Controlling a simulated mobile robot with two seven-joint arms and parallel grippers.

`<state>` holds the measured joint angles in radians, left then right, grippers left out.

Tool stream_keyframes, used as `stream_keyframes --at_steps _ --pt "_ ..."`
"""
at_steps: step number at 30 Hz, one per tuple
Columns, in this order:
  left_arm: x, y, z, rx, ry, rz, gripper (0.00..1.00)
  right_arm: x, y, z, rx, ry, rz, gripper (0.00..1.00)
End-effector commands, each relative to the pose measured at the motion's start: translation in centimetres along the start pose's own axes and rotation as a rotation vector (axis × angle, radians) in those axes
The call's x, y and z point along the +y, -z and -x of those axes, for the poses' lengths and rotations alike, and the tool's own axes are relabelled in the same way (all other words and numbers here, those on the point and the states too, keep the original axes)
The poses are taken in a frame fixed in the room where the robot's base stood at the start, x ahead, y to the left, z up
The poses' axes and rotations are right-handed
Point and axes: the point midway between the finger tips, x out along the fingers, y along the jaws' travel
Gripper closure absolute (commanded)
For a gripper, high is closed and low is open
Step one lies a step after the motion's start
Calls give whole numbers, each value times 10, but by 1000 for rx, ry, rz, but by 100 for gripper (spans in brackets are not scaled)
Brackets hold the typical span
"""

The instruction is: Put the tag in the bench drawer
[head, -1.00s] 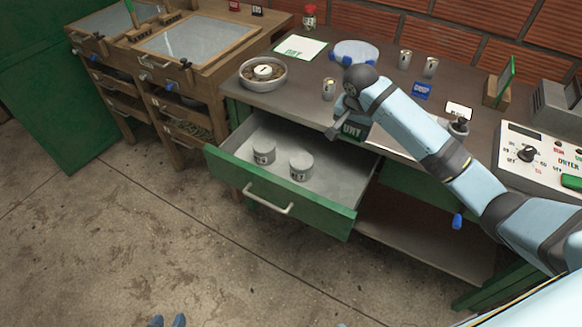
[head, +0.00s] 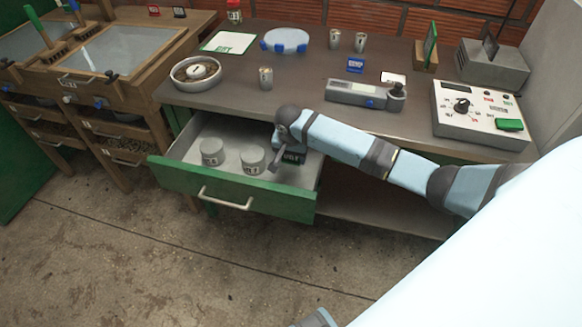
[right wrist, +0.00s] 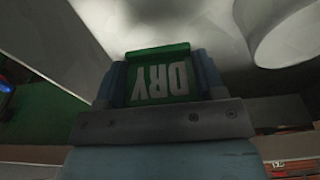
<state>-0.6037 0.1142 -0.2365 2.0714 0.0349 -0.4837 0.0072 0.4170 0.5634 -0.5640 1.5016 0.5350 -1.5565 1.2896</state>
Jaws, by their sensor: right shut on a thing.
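The dark green tag marked DRY (head: 293,157) is held by my right gripper (head: 287,150) over the right rear part of the open bench drawer. In the right wrist view the tag (right wrist: 158,77) sits between the two blue fingers, its letters upside down, with pale drawer surfaces beyond. Whether it touches the drawer floor I cannot tell. The bench drawer (head: 240,194) is pulled out, with a green front and pale inside. Two grey cylinders (head: 213,151) (head: 252,160) stand in it, left of the tag. My left gripper is not visible.
On the bench top (head: 300,90) are a bowl (head: 195,75), metal cups (head: 265,77), a blue tag (head: 355,65), a grey scale-like device (head: 360,96) and a control box (head: 480,118).

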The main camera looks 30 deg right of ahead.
Motion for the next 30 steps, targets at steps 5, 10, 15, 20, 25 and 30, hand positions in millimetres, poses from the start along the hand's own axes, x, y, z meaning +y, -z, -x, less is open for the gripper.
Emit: stream_keyframes --at_steps 5,10,15,20,25,30 --pt "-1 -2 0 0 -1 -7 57 0 -2 -12 0 0 0 59" --pt "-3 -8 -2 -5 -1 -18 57 0 -6 -36 -1 -1 0 59" --pt "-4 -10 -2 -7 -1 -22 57 0 -8 -50 0 1 0 59" --pt "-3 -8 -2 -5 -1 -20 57 0 -8 -49 0 1 0 59" --pt "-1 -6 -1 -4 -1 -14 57 0 -8 -52 -1 0 0 59" --pt "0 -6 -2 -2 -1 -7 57 0 -8 -52 0 1 0 11"
